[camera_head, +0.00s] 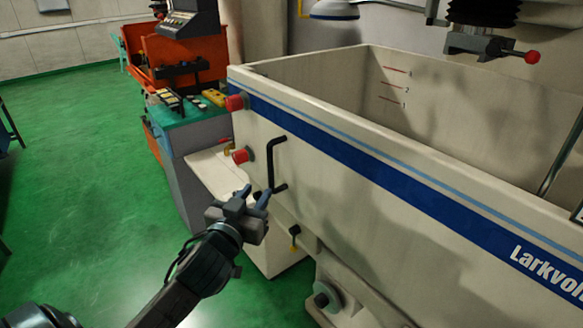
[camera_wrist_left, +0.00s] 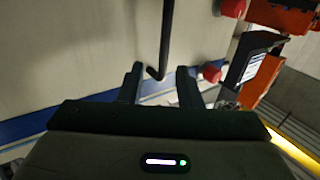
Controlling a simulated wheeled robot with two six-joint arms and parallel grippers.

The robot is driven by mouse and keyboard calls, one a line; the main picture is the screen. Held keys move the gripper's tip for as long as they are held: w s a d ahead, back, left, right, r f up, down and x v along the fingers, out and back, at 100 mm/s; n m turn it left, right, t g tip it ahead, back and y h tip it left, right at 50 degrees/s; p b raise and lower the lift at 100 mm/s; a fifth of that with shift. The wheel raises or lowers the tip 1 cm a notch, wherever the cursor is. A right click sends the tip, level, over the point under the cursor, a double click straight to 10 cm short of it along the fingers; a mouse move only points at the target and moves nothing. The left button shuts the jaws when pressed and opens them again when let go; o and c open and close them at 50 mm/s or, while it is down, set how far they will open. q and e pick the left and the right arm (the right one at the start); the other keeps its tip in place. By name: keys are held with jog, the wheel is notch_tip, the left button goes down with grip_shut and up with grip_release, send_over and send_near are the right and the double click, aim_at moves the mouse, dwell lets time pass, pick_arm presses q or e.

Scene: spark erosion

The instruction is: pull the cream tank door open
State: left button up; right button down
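The cream tank door (camera_head: 375,205) is the tank's front wall, with a blue stripe along its upper part. It appears closed against the tank. A black bar handle (camera_head: 271,160) stands upright near its left end. My left gripper (camera_head: 254,192) is open, close to the handle's lower end. In the left wrist view the handle (camera_wrist_left: 165,40) comes down from the top edge and its bent end lies between the two spread fingers of the gripper (camera_wrist_left: 158,80). Whether the fingers touch it I cannot tell. My right gripper is in neither view.
Two red knobs (camera_head: 236,102) (camera_head: 242,155) stick out at the door's left end. A grey cabinet with a green top (camera_head: 190,112) and an orange cart (camera_head: 150,60) stand behind left. Green floor (camera_head: 80,150) at the left is clear.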

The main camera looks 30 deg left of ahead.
aim_at(270, 171)
pick_arm(q)
jog(key=w+a, duration=0.1)
jog(key=w, duration=0.5)
jog(key=w+a, duration=0.1)
jog(key=w, duration=0.2)
jog(key=shift+w+a, duration=0.3)
jog(key=shift+a, duration=0.05)
jog(key=shift+w+a+f, duration=0.1)
jog(key=shift+w+f, duration=0.05)
jog(key=shift+w, duration=0.4)
grip_shut()
